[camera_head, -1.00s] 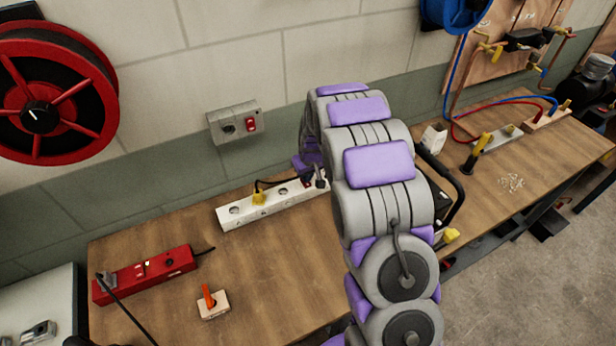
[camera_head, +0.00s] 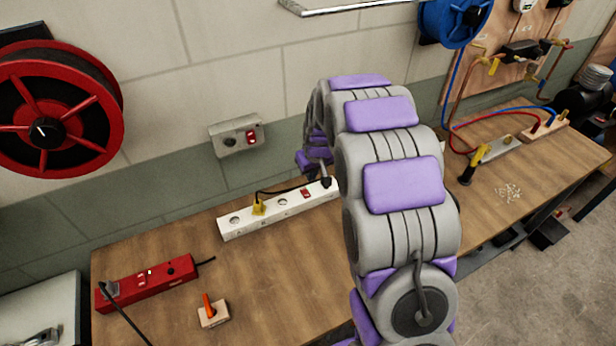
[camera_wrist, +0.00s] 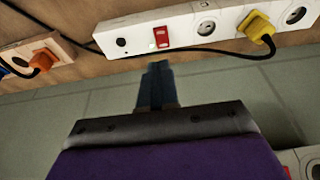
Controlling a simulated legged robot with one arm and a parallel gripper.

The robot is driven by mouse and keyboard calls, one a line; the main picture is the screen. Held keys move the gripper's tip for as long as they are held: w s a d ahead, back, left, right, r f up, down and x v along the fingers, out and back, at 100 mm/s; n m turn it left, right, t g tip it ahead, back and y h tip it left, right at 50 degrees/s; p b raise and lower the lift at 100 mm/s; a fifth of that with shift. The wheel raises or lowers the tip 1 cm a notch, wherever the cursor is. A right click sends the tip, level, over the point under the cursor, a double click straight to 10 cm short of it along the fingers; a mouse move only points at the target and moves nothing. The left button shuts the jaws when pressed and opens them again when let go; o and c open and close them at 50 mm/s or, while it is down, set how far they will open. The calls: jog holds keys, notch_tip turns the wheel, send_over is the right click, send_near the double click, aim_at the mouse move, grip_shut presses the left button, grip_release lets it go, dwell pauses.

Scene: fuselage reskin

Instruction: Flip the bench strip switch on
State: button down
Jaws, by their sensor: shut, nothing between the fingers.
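The white power strip (camera_head: 238,225) lies along the back of the bench with a yellow plug (camera_head: 259,207) in it and a red switch (camera_head: 306,193) near its right end. In the wrist view the strip (camera_wrist: 185,31) crosses the top, with the red switch (camera_wrist: 162,37) and a small pale greenish spot beside it. My gripper (camera_wrist: 157,70) is shut and empty, its fingertips just below the switch in that picture; a small gap seems to remain, but contact is hard to judge. In the head view my arm hides most of the gripper.
A grey wall outlet (camera_head: 236,136) is above the white strip. A black cable runs along the strip. Bare bench (camera_head: 275,285) lies in front.

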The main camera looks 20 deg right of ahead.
jog(key=shift+s+v, duration=0.25)
jog(key=shift+v, duration=0.9)
jog(key=shift+s+v, duration=0.2)
jog(key=shift+v, duration=0.9)
jog(key=shift+f, duration=0.1)
